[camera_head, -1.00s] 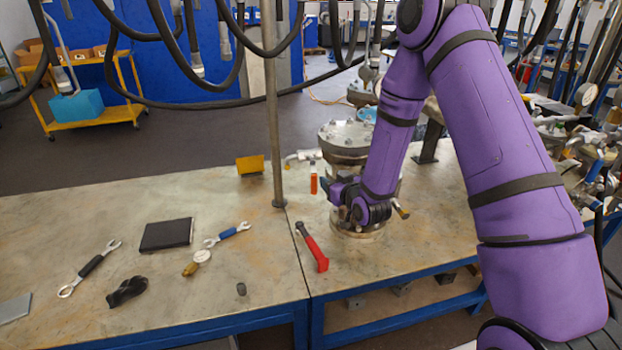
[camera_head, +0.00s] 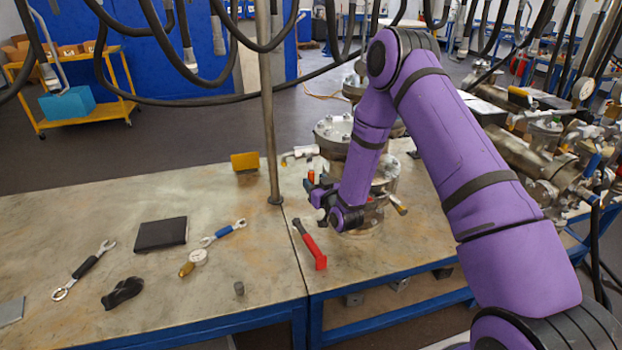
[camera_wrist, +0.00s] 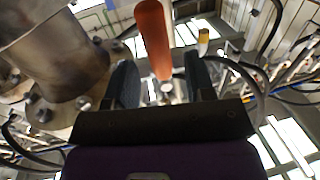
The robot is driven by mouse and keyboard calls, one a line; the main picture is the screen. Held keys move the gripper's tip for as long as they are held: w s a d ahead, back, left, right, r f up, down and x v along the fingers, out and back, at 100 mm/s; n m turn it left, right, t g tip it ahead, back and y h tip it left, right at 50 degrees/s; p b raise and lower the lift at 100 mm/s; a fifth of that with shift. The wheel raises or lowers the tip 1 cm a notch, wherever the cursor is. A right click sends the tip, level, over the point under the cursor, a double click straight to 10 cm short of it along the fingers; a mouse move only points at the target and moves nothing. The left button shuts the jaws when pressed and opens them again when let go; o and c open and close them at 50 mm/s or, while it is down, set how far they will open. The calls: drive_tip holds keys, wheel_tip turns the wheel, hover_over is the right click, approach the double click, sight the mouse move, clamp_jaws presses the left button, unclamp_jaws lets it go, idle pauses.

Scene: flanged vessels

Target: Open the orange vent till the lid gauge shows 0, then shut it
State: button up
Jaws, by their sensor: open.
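The orange vent handle (camera_head: 311,177) hangs at the left side of the flanged metal vessel (camera_head: 378,188), its lower part hidden by my gripper. In the wrist view the orange handle (camera_wrist: 153,38) points upward, ahead of and between my two dark fingers. My gripper (camera_wrist: 160,85) is open, with a finger on each side of the handle's line; I cannot tell whether either touches it. In the head view my gripper (camera_head: 316,192) is beside the vessel's left side. The vessel's bolted lid (camera_head: 336,128) shows partly; I cannot make out a lid gauge or its reading.
A post (camera_head: 268,110) rises from the table on the left. Black hoses (camera_head: 180,103) hang above.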

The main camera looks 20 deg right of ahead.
sight(313, 179)
drive_tip(key=shift+w+a, duration=0.15)
drive_tip(key=shift+w, duration=0.6)
drive_tip(key=shift+w+a, duration=0.15)
drive_tip(key=shift+w, duration=0.55)
clamp_jaws()
